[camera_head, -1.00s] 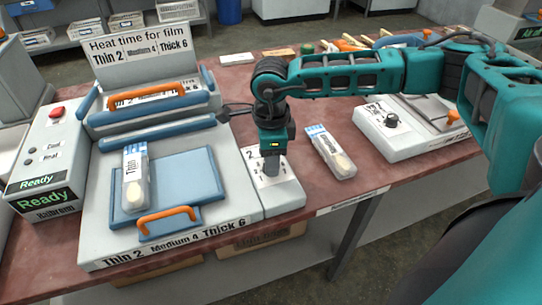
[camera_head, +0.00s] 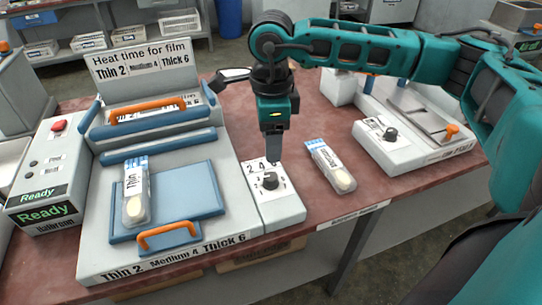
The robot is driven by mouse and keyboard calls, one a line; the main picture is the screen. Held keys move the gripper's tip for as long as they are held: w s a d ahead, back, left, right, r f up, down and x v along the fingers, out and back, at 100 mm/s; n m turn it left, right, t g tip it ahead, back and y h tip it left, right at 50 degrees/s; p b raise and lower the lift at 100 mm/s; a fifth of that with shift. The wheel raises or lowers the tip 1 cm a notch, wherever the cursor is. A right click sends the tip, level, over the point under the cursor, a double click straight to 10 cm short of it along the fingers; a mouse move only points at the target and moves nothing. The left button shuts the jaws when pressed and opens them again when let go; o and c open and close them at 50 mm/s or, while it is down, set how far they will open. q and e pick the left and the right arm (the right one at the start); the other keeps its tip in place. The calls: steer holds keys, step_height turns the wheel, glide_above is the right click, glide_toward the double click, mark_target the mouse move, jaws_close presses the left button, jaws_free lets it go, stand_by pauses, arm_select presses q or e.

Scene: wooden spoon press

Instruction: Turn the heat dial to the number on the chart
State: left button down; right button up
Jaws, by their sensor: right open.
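The heat dial (camera_head: 270,181) is a black knob on a white scale plate, on the grey box at the press's right side. The numbers 2 and 4 show behind it; its pointing direction is too small to tell. The chart (camera_head: 145,63) stands at the back of the press and reads "Heat time for film", Thin 2, Thick 6, with a blurred middle entry. A clear packet labelled "Thin" (camera_head: 137,190) lies on the blue plate. My right gripper (camera_head: 273,158) is open, pointing down just above and behind the dial, apart from it. My left gripper is out of view.
A second clear packet (camera_head: 331,166) lies on the red table right of the dial. Another machine with a black dial (camera_head: 390,134) stands further right. An orange handle (camera_head: 167,232) is at the press front. A control box with "Ready" displays (camera_head: 42,204) stands left.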

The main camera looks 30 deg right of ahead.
steer(key=shift+r, duration=1.5)
steer(key=shift+s+f, duration=0.1)
